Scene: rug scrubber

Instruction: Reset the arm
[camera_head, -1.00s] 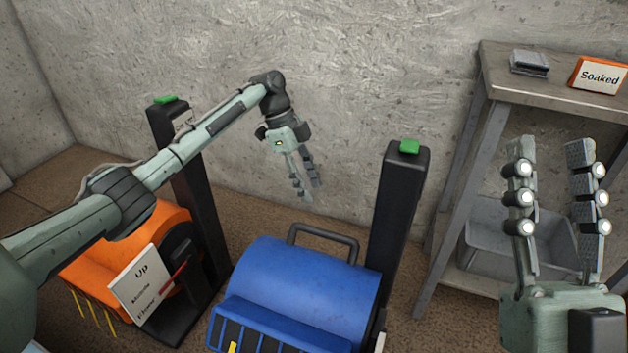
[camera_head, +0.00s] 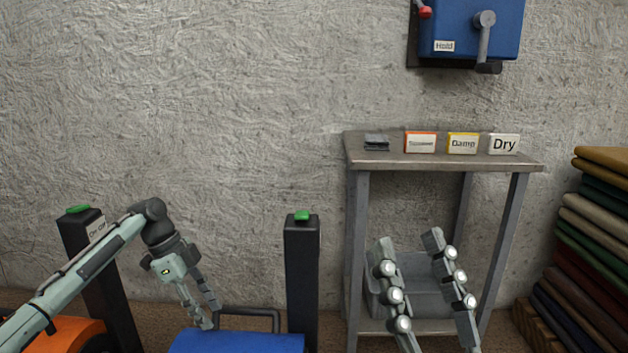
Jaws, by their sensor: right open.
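My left gripper (camera_head: 211,318) hangs at the lower left, fingers pointing down, just above the blue drum housing (camera_head: 237,342) and left of its handle. Its fingers look close together, and I cannot tell how far they are apart. My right gripper (camera_head: 406,241) points up at the lower right, in front of the side table. Its two fingers are apart and nothing shows between them. The base of the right gripper is below the frame.
Two black posts with green buttons stand left (camera_head: 97,275) and centre (camera_head: 302,280). An orange housing (camera_head: 75,333) is at the lower left. The table (camera_head: 440,168) bears labelled cards and a grey block. A blue wall box (camera_head: 470,30) has levers. Folded rugs (camera_head: 585,250) are stacked right.

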